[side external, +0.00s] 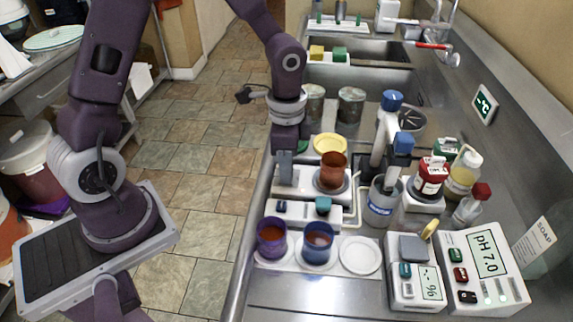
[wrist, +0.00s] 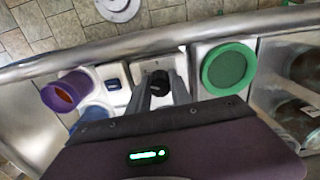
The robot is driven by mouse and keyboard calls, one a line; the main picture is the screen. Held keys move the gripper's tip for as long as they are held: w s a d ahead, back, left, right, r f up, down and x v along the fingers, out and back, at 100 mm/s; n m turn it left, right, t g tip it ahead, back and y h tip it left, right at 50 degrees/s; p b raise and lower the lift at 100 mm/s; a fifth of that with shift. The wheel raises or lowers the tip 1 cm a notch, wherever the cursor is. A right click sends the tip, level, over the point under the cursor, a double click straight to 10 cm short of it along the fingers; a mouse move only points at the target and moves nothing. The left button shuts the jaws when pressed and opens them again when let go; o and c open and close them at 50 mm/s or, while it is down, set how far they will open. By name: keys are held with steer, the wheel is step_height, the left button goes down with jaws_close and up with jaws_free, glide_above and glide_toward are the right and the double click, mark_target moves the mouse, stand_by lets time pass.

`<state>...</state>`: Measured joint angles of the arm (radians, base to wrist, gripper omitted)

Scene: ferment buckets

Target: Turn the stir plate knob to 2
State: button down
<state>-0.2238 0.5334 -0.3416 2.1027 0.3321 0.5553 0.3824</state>
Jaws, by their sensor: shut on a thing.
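The stir plate (side external: 309,186) is a white box on the steel counter with a brown-filled beaker (side external: 333,170) on top. My gripper (side external: 285,172) points down at its left end, where the fingers hide the knob in the side view. In the wrist view, the dark round knob (wrist: 158,79) sits on the stir plate's white panel (wrist: 175,61), between my two fingertips (wrist: 161,90). The gripper is shut on the knob. No dial numbers or pointer can be read.
A white device with a dark blue square (side external: 281,207) and a teal part (side external: 323,205) stands close in front. A purple cup (side external: 271,238) and a blue cup (side external: 318,242) are nearer the camera. A green lid (wrist: 228,68) lies right beside the stir plate in the wrist view.

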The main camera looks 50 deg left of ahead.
steer(key=shift+m, duration=0.6)
steer(key=c, duration=1.2)
jaws_free()
steer(key=shift+o, duration=0.2)
step_height(320, 180, up, 7)
steer(key=shift+r, duration=0.1)
steer(key=s+r+n+t, duration=0.5)
steer(key=s+r+n, duration=0.4)
steer(key=s, duration=0.8)
step_height(320, 180, up, 3)
steer(key=shift+a+n+t, duration=0.3)
